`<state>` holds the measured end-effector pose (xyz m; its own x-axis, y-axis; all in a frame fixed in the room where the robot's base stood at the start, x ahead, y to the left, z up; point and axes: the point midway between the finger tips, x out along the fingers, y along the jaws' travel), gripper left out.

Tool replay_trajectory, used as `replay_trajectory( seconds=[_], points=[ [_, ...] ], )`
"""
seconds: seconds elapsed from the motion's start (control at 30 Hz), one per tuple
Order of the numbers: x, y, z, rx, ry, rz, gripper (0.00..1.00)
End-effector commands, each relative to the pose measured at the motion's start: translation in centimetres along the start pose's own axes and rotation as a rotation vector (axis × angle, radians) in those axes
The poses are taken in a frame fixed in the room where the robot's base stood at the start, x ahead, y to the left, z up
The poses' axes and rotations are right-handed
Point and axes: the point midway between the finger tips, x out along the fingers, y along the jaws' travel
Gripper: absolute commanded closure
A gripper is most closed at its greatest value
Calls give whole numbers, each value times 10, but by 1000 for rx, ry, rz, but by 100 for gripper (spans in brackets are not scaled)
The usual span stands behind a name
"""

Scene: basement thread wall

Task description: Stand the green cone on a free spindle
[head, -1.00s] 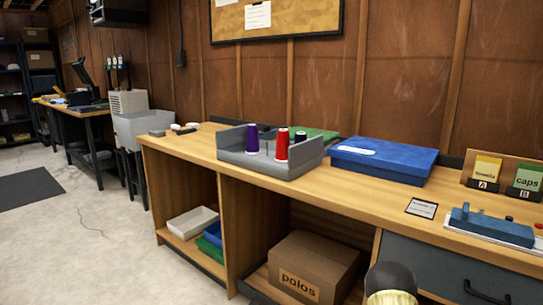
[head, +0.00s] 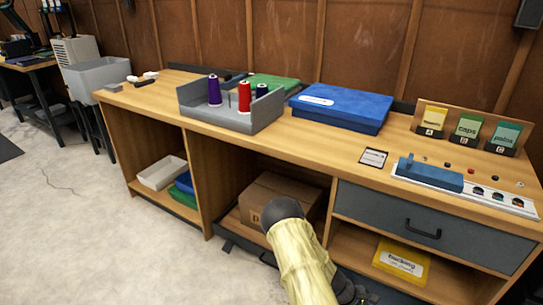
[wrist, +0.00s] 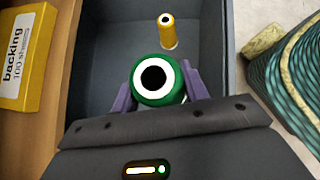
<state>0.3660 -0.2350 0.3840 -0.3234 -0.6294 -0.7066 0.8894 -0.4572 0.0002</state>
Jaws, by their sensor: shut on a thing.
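In the wrist view the green cone (wrist: 160,99) is seen end-on, with a white ring and a dark hole facing the camera. My gripper (wrist: 158,88) is shut on it, one finger on each side. The cone is over or in a dark grey open container (wrist: 95,60); whether it touches the bottom I cannot tell. My gripper and the green cone do not show there.
A yellow cone (wrist: 167,33) stands in the container beyond the green one. A yellow backing box (wrist: 22,60) is at left. A blue case (head: 342,107) lies right of the rack. A blue tool (head: 431,173) and card holders stand further right. Bare bench top lies in front of the rack.

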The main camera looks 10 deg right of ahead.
Motion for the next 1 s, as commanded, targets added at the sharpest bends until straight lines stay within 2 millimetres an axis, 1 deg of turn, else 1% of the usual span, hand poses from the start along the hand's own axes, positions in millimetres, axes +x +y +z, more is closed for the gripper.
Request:
replay_trajectory(
  seconds=[0.03,0.27,0.43,0.6,0.77,1.0],
  points=[
    [-16,-2,4,-31,-6,27,82],
    [-54,-12,-11,-160,-7,157,82],
    [-88,-18,-20,-283,-6,281,82],
    [-122,-23,-26,-417,-4,417,82],
    [-156,-25,-26,-552,-3,555,82],
    [-209,-25,-19,-764,1,769,82]
  ],
)
